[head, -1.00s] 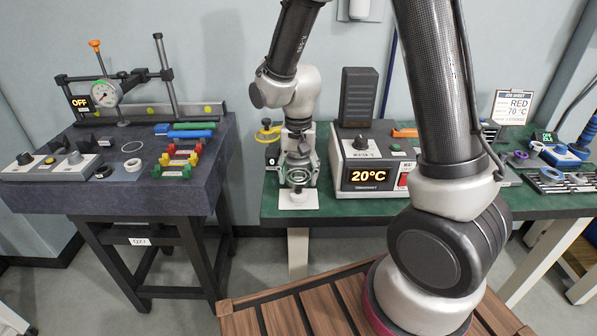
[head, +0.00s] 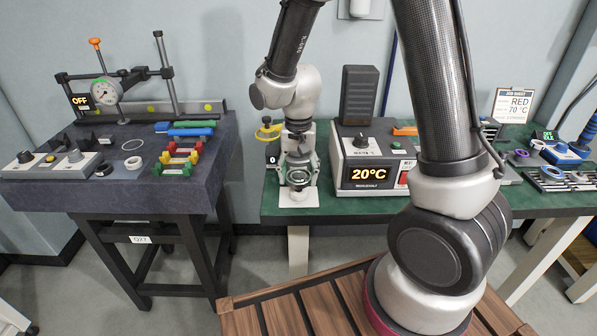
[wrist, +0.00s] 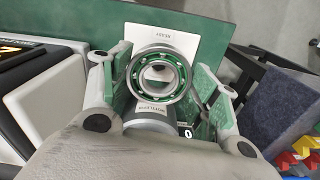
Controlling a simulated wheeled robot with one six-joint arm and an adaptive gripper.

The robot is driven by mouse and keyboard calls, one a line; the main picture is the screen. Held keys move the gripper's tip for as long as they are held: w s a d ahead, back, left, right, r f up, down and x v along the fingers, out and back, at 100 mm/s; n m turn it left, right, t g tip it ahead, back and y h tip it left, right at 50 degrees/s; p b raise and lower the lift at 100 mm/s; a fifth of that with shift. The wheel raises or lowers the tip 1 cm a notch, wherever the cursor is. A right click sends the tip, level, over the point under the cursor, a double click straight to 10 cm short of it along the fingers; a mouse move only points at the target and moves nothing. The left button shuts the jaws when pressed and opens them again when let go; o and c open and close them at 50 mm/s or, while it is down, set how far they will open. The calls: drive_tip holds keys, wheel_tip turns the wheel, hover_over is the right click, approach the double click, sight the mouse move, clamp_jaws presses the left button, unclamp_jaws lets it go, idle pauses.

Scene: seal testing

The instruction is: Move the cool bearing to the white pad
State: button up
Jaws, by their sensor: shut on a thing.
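The bearing (wrist: 158,86) is a steel ring with green showing between its balls. It sits between the two fingers of my gripper (wrist: 160,88) in the wrist view, and the gripper is shut on it. In the head view my gripper (head: 298,177) is low over the white pad (head: 312,199), at the left end of the green bench. The pad also shows behind the bearing in the wrist view (wrist: 178,42). A grey cylinder (wrist: 148,115) lies under or beside the bearing. I cannot tell whether the bearing touches the pad.
A heater box (head: 368,160) reading 20°C stands just right of my gripper. A yellow-topped tool (head: 269,130) is close behind on the left. A dark granite table (head: 110,200) with gauges and coloured blocks stands to the left, across a gap.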

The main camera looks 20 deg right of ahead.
drive_tip(key=shift+f, duration=0.95)
drive_tip(key=shift+f, duration=0.6)
drive_tip(key=o, duration=1.3)
wheel_tip(320, 180, up, 8)
idle(0.4)
